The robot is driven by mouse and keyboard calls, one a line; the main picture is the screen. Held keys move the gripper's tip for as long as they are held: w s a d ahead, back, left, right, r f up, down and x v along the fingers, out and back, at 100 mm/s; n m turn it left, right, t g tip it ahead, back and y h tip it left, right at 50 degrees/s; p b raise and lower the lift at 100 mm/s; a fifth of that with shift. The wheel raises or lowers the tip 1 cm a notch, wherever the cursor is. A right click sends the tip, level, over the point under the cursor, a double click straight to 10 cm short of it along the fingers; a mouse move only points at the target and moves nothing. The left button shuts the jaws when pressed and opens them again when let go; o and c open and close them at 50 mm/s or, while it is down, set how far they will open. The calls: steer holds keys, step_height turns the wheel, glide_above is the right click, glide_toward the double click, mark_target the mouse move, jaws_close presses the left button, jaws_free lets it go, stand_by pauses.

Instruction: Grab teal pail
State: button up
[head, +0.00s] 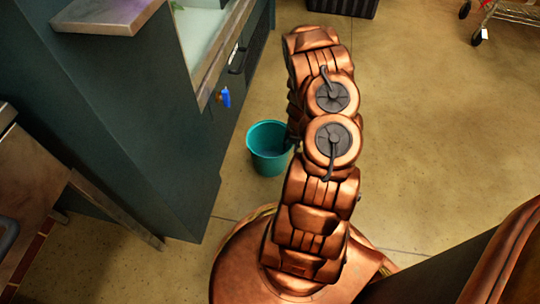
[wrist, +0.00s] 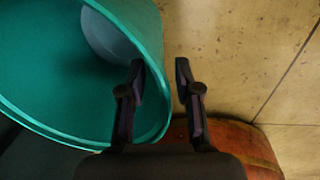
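The teal pail (head: 266,158) stands upright on the floor beside the dark teal counter in the head view. In the wrist view the pail (wrist: 60,125) fills the left side, with its open mouth facing the camera. My gripper (wrist: 160,77) is open, with its fingers apart. The pail's right rim and wall lie between the fingers: the left finger shows over the inside of the pail, the right finger over the floor outside. I see no clear contact with the wall. In the head view my arm hides most of the gripper, at the pail's right edge.
The dark teal counter (head: 135,120) stands close on the pail's left, with a blue item (head: 224,97) on its side. A black crate (head: 343,7) and a wheeled wire cart (head: 510,12) stand at the back. The floor on the right is clear.

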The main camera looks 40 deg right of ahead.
steer(key=shift+c, duration=0.4)
jaws_close()
stand_by(0.4)
